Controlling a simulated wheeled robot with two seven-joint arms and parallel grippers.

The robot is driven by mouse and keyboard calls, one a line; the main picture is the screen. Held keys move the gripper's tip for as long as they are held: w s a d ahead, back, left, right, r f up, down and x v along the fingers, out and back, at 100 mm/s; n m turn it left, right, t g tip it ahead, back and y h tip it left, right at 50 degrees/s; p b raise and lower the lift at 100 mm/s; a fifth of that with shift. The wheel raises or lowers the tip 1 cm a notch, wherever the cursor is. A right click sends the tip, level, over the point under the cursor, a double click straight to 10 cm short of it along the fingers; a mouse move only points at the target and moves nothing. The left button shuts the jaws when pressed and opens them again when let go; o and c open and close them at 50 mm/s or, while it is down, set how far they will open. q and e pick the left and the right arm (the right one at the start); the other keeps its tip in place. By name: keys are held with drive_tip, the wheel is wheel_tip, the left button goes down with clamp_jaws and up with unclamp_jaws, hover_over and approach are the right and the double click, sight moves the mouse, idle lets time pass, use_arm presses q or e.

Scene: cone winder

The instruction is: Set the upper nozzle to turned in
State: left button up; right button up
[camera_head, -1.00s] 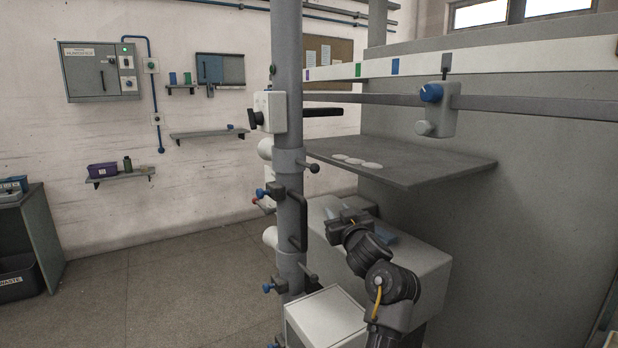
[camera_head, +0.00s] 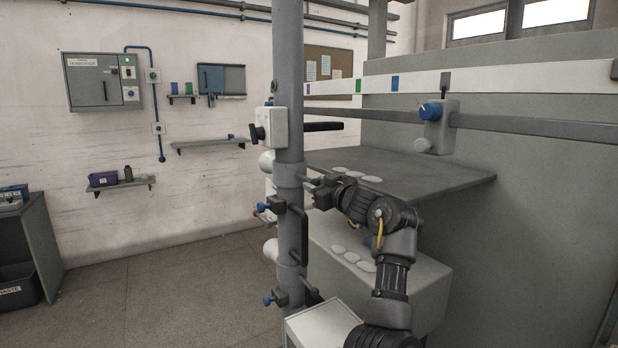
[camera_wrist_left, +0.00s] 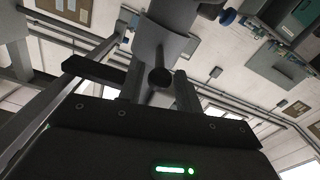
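The upper nozzle (camera_head: 267,162) is a white stub pointing left from a collar (camera_head: 290,174) on the grey post. The collar also shows in the left wrist view (camera_wrist_left: 165,42), with a lever ending in a dark ball knob (camera_wrist_left: 160,78). My left gripper (camera_head: 314,186) is at the collar's right side. In the wrist view the left gripper (camera_wrist_left: 159,88) is open, with one finger on each side of the knob; I cannot tell whether they touch it. In the head view the knob is hidden by or merged with the gripper. My right gripper is not in view.
A lower white nozzle (camera_head: 271,248), a dark handle (camera_head: 299,235) and blue-knobbed clamps (camera_head: 274,297) sit on the post (camera_head: 288,80). A grey shelf (camera_head: 430,178) is close behind my left arm. A white box (camera_head: 325,322) stands below. The floor at left is clear.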

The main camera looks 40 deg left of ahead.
sight(309, 180)
use_arm(q)
drive_tip(key=shift+p+x, duration=0.45)
drive_tip(key=shift+x, duration=1.8)
clamp_jaws()
